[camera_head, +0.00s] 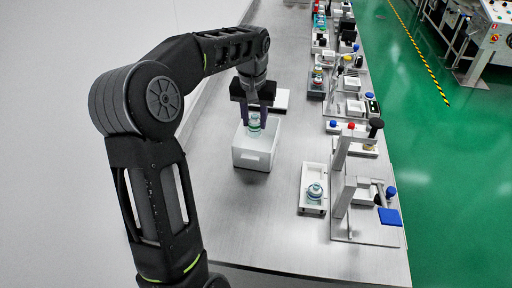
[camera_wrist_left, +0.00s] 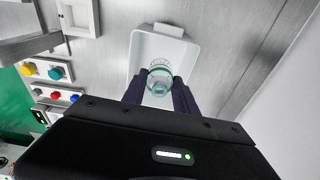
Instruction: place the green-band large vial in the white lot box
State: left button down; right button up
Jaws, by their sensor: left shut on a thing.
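The green-band large vial (camera_head: 254,121) is between the fingers of my left gripper (camera_head: 254,112), which is shut on it. The vial is clear glass with a green band, and it also shows in the left wrist view (camera_wrist_left: 160,84) between the dark fingertips. The white lot box (camera_head: 255,157) stands on the table directly below, and the vial is at or just over its opening. I cannot tell whether the vial touches the box floor. The box also shows in the left wrist view (camera_wrist_left: 180,45) around and beyond the vial. My right gripper is not in view.
Another vial (camera_head: 315,190) sits on a white tray (camera_head: 312,208) to the right. A white stand with a blue pad (camera_head: 389,217) is beside it. A white flat tray (camera_head: 283,100) lies behind the box. Several stations line the table's right side. The table's near left is clear.

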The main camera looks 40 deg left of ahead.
aim_at(255, 133)
pick_arm(q)
notch_tip(255, 133, down, 5)
jog(key=shift+f+p, duration=0.2)
jog(key=shift+p, duration=0.1)
jog(key=shift+f, duration=0.1)
jog(key=shift+f+p, duration=0.35)
jog(key=shift+f, duration=1.4)
jog(key=shift+f, duration=0.2)
jog(key=c, duration=1)
grip_release()
jog(key=shift+o, duration=0.2)
jog(key=shift+r, duration=0.1)
jog(key=r, duration=0.4)
jog(key=s+r+b, duration=0.1)
jog(key=r, duration=0.7)
jog(key=shift+s+d+r, duration=0.1)
jog(key=shift+s+d, duration=0.1)
jog(key=shift+d, duration=0.1)
